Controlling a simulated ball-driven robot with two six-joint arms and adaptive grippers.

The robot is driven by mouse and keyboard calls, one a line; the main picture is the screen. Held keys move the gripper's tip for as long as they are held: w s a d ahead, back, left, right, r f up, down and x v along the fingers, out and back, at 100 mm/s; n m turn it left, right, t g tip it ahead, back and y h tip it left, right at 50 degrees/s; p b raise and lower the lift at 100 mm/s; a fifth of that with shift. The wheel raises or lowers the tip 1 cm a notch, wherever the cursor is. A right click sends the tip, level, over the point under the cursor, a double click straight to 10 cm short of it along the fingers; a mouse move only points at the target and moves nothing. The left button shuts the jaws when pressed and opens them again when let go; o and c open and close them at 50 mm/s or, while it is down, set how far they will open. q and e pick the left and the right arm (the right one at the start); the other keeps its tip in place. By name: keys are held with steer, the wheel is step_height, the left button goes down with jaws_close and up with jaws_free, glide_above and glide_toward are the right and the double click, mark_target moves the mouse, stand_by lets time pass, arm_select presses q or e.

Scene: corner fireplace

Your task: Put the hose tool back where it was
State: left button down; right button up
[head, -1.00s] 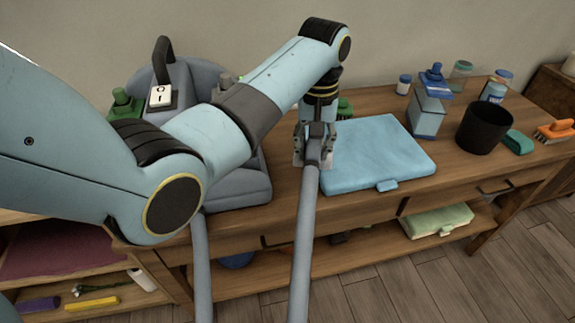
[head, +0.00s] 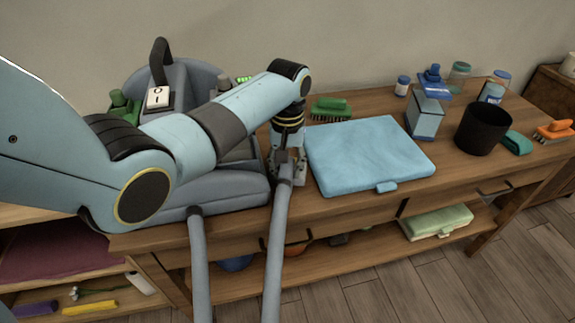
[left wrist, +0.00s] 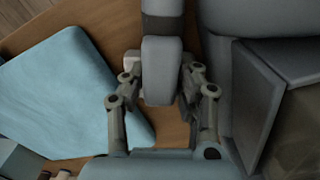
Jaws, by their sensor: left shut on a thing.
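The hose tool (head: 280,204) is a grey tube that runs down out of the bottom of the head view. My left gripper (head: 287,166) is shut on its upper end, just left of a blue case. In the left wrist view the hose tool (left wrist: 162,75) sits between the fingers of my left gripper (left wrist: 164,92). The grey machine (head: 215,190) with a white switch stands on the table behind my left arm, which hides part of it. A second grey hose (head: 199,265) comes down from its front. My right gripper does not show.
The blue case (head: 370,155) lies flat right of my left gripper. A green brush (head: 331,109), a black cup (head: 483,128), a box-shaped bottle (head: 425,115) and an orange brush (head: 554,131) stand around it. A shelf (head: 330,260) runs below the wooden table.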

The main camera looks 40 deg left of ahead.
arm_select(q)
steer(key=c, duration=1)
jaws_free()
step_height(320, 180, up, 12)
steer(key=p, duration=0.1)
